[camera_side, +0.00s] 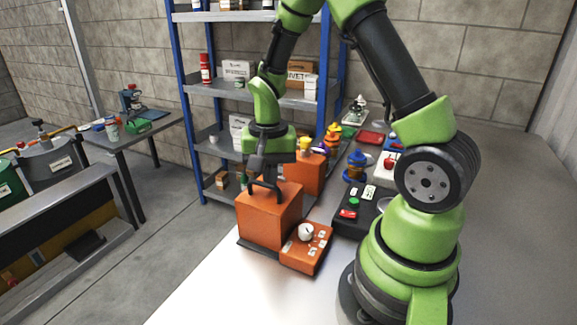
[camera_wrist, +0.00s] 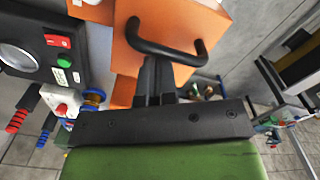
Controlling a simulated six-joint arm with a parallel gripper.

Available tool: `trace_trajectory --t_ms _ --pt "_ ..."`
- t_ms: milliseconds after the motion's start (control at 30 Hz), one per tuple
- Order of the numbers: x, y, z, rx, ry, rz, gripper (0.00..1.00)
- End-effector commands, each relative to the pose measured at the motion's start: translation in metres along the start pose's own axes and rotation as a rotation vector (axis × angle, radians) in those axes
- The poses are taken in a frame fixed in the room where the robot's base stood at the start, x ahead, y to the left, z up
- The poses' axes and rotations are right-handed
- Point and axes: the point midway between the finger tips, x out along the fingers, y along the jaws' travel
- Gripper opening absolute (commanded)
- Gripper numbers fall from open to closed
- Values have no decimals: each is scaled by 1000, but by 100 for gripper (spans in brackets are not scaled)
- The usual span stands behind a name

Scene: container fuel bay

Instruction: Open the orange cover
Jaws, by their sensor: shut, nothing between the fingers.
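The orange cover (camera_side: 268,222) is a box shape with a black bar handle (camera_side: 265,187) on top, standing near the table's left edge. In the wrist view the orange surface (camera_wrist: 185,18) fills the top middle, and the curved black handle (camera_wrist: 165,48) crosses it. My gripper (camera_side: 268,172) is just above the cover, at the handle. In the wrist view its fingers (camera_wrist: 154,72) are together, with their tips at the handle bar. Nothing shows between them. I cannot tell whether they touch the handle. The cover looks shut, and its inside is hidden.
A low orange box with a white knob (camera_side: 306,232) adjoins the cover in front. Another orange box (camera_side: 306,172) stands behind. A black box with a green button (camera_side: 354,205) and several small items stand to the right. The front table top (camera_side: 215,300) is clear.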

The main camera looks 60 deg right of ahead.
Motion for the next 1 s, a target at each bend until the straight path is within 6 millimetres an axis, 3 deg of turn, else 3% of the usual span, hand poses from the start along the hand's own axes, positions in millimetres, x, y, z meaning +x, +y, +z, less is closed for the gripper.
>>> trace_trajectory --t_ms 567,1000 --pt "-2 2 -3 1 1 0 0" --pt "-37 1 -3 -1 3 -2 0"
